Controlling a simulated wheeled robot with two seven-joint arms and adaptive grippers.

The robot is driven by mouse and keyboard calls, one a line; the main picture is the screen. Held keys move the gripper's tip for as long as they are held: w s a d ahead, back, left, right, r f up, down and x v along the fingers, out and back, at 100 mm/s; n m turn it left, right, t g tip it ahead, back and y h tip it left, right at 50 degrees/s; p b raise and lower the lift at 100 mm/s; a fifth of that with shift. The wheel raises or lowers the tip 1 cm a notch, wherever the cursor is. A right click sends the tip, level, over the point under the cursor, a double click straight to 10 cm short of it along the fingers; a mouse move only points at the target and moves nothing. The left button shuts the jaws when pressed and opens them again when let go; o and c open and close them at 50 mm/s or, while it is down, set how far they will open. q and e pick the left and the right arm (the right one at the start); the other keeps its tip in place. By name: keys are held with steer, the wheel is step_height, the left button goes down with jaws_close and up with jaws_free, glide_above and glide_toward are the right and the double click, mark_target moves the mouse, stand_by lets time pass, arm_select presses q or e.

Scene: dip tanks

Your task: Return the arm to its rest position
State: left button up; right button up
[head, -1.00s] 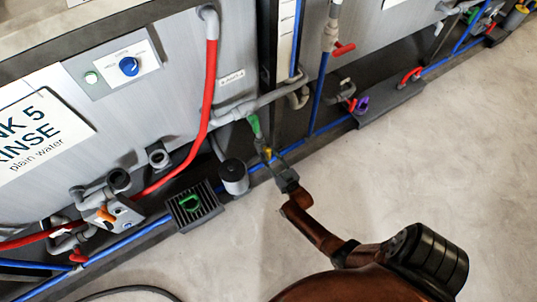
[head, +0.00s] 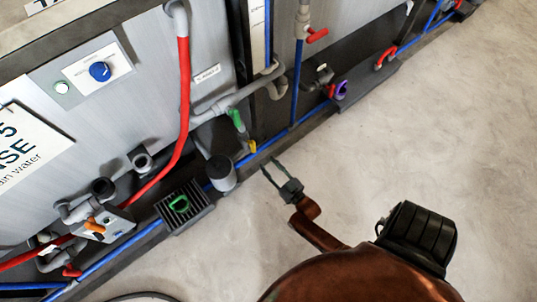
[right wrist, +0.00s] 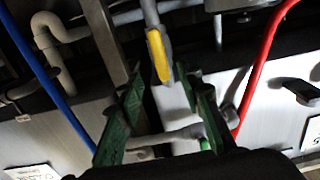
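My right gripper (head: 268,165) is open and empty over the pale floor, just right of the blue pipe at the tank's foot. Its two thin fingers stand apart. In the right wrist view my right gripper (right wrist: 162,78) shows dark green fingers spread wide. A yellow handle (right wrist: 158,55) appears between and beyond the fingertips. In the head view the green valve handle (head: 236,119) and the small yellow handle (head: 252,146) are up and left of the gripper, with a gap between. My left gripper is out of view.
The grey tank wall (head: 220,50) with pipes runs along the left and top. A red hose (head: 184,100), a dark grey cylinder (head: 221,172) and a grated drain box (head: 185,208) with a green ring stand near its foot. The floor (head: 400,130) at right is clear.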

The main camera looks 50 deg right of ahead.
stand_by(0.3)
